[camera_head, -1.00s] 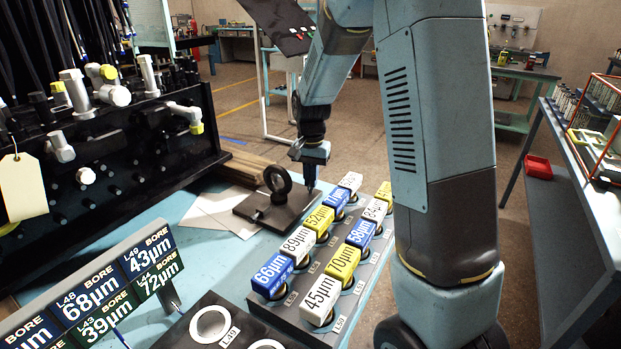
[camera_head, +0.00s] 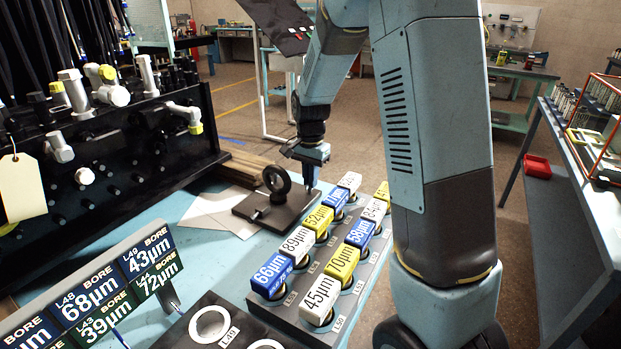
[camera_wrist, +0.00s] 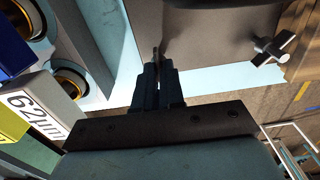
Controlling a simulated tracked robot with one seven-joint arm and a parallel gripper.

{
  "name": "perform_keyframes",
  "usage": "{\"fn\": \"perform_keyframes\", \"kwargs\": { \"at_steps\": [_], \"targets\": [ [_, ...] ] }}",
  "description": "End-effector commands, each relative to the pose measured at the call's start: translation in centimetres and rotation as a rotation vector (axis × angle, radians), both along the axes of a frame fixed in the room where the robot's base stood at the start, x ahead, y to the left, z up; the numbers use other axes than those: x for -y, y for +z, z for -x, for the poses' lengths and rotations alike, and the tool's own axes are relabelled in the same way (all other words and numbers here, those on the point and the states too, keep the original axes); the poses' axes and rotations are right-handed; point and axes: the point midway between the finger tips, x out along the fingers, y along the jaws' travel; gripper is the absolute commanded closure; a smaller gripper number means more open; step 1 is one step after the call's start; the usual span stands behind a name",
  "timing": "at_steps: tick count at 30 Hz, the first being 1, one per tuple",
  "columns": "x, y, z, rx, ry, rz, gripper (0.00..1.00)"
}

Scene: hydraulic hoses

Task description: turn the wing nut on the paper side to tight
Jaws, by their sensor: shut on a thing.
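The dark base plate (camera_head: 240,207) with an upright black ring (camera_head: 277,184) lies on the light-blue bench, beside white paper (camera_head: 205,222) on its left. My gripper (camera_head: 311,187) points down at the plate's right edge; in the wrist view its fingers (camera_wrist: 158,66) are closed. A small thin piece, apparently a wing nut (camera_wrist: 155,50), shows at the fingertips and is mostly hidden by them. Another cross-shaped metal knob (camera_wrist: 273,47) stands at the plate's right in the wrist view. A small knob (camera_head: 257,214) shows on the plate's paper side in the head view.
A rack of blue, white and yellow labelled blocks (camera_head: 345,262) stands close in front of my gripper. A black hose manifold (camera_head: 120,150) is at left, with wooden boards (camera_head: 245,167) behind the plate. Bore signs (camera_head: 90,290) stand at front left.

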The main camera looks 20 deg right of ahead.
Motion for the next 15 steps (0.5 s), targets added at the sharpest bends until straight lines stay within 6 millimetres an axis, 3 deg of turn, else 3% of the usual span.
{"fn": "perform_keyframes", "kwargs": {
  "at_steps": [9, 15],
  "targets": [
    [0.0, 0.1, -0.11, 0.004, 0.0, -0.001, 0.66],
    [-0.01, 0.07, -0.06, 0.002, 0.0, -0.001, 0.66]
  ]
}}
